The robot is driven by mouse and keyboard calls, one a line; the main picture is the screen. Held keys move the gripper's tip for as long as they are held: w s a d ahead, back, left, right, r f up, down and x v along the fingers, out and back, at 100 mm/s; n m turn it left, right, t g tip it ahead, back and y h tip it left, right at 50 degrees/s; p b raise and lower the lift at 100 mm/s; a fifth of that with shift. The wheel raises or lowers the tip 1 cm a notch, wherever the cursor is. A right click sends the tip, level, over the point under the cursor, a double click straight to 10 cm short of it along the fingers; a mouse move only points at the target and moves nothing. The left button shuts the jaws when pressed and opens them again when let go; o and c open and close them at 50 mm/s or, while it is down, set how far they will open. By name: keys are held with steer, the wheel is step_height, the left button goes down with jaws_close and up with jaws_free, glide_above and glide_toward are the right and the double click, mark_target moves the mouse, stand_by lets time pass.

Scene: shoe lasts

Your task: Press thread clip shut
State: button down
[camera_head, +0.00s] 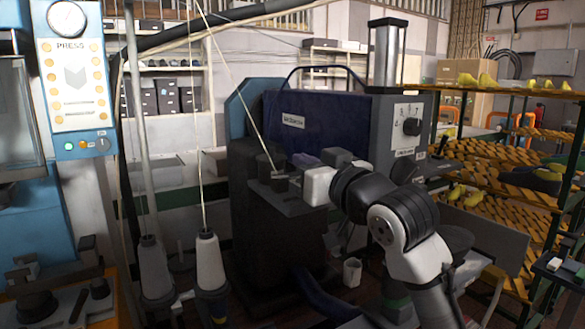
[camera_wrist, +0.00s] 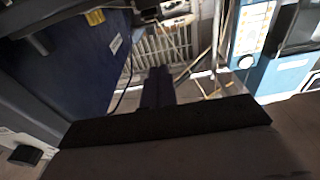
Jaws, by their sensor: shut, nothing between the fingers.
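My gripper (camera_head: 282,178) is at the end of my arm, which reaches in from the lower right in the head view. Its fingers are shut and empty, beside a small dark cylindrical part on top of the black machine housing (camera_head: 262,215). A pale thread (camera_head: 240,105) slants down from the top of the picture to this spot. In the wrist view my closed dark fingers (camera_wrist: 158,88) point away from a wide dark bar. I cannot make out the thread clip itself; it is too small or hidden by the fingers.
A dark blue machine (camera_head: 330,125) stands behind my gripper. Thread cones (camera_head: 209,262) stand at lower left beside a blue press (camera_head: 75,85) with a gauge. A rack (camera_head: 500,150) with yellow shoe lasts is at right. A white cup (camera_head: 352,271) is below my arm.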

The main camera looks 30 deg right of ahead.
steer(key=r+p, duration=0.1)
steer(key=p, duration=0.1)
glide_above(281, 177)
steer(key=s, duration=0.2)
steer(key=shift+d, duration=0.25)
steer(key=f, duration=0.2)
steer(key=f+p, duration=0.1)
steer(key=shift+s+d+f, duration=0.1)
steer(key=shift+s+f, duration=0.1)
steer(key=shift+s, duration=0.1)
steer(key=shift+s+f, duration=0.1)
steer(key=shift+f, duration=0.4)
